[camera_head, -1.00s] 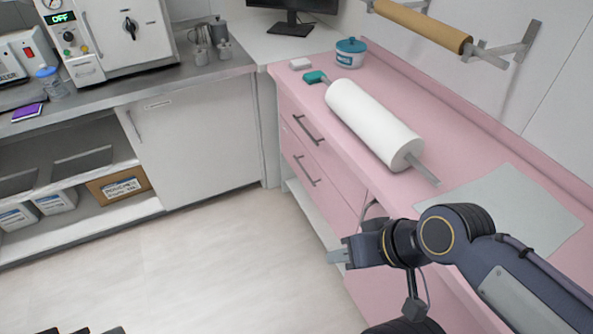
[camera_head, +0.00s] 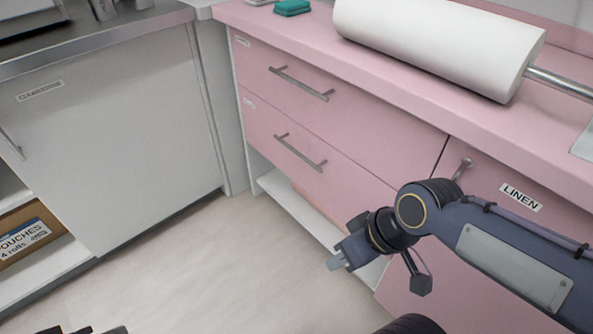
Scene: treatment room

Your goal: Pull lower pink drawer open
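The lower pink drawer (camera_head: 262,124) is shut, in the pink cabinet under the pink counter. Its grey bar handle (camera_head: 300,152) runs slantwise across its front. The upper pink drawer (camera_head: 262,55) above it is also shut, with its own bar handle (camera_head: 300,84). My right gripper (camera_head: 337,262) is below and to the right of the lower handle in the picture, apart from it, and holds nothing that I can see. Its fingers are small and partly overlap, so their opening is unclear. My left gripper is not clearly seen; only dark parts show at the bottom left edge.
A pink door labelled LINEN (camera_head: 521,196) is partly covered by my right arm. An open white shelf (camera_head: 296,208) lies below the drawers. A white roll (camera_head: 440,38) lies on the counter. A grey-white cabinet (camera_head: 120,140) stands at left. The floor (camera_head: 200,270) before the drawers is clear.

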